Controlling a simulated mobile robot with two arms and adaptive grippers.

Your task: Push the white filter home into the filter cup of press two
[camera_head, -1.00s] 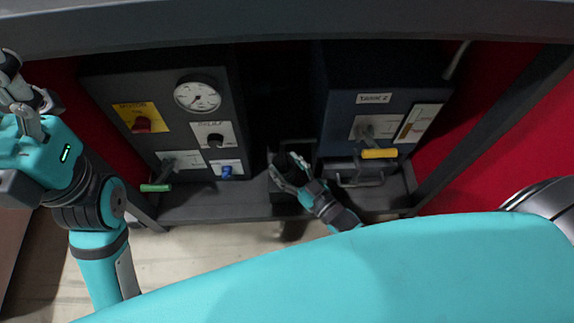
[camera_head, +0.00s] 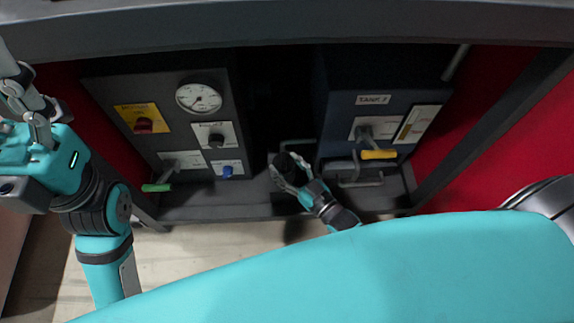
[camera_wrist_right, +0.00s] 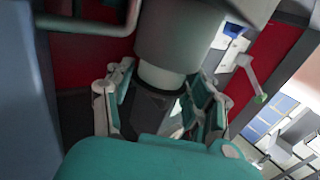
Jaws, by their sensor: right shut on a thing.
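My right gripper (camera_head: 287,172) is low between the two panels in the head view, with a dark round thing (camera_head: 284,160) at its fingertips. In the right wrist view its fingers (camera_wrist_right: 150,100) close around a dark piece (camera_wrist_right: 148,108). Directly beyond that is a short white cylinder (camera_wrist_right: 160,76), which looks like the white filter. Its far end meets a wider grey cylinder (camera_wrist_right: 178,36); I cannot tell whether that is the filter cup or how deep the white part sits. My left gripper (camera_head: 25,100) is at the far left edge, partly cut off, away from the panels.
The left panel carries a gauge (camera_head: 199,97), knobs and a green-handled lever (camera_head: 157,187). The right panel, labelled Tank 2 (camera_head: 373,99), has a yellow-handled lever (camera_head: 378,154). A grey ledge (camera_head: 220,205) runs below.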

